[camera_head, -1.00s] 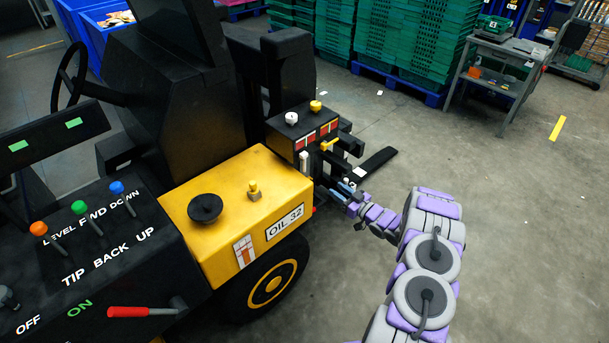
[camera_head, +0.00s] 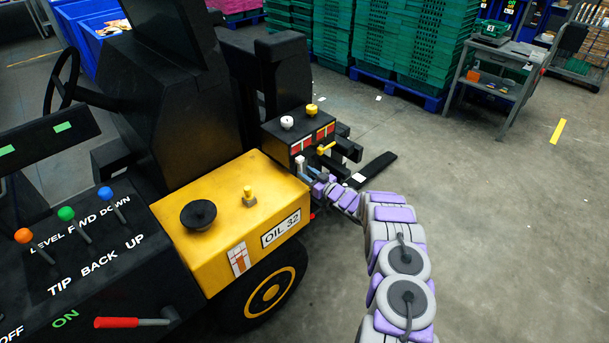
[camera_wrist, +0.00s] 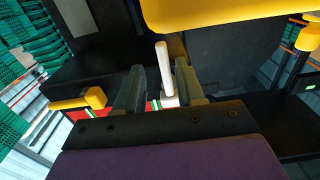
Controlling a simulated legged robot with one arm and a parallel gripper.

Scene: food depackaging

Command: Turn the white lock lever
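The white lock lever (camera_head: 299,163) stands upright on the front face of the black control box (camera_head: 283,142) at the forklift's side. In the wrist view the white lever (camera_wrist: 164,68) rises between my two dark fingers, from a pale base. My gripper (camera_head: 310,173) is at the lever in the head view, and the wrist view shows my gripper (camera_wrist: 160,70) open with its fingers on either side of it. A gap shows left of the lever; the right finger is very close, and I cannot tell whether it touches.
A yellow lever (camera_head: 325,148) sticks out beside the white one, also seen in the wrist view (camera_wrist: 80,102). White (camera_head: 287,123) and yellow (camera_head: 312,110) knobs top the box. The yellow oil tank (camera_head: 230,220) is close by. The floor at right is clear.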

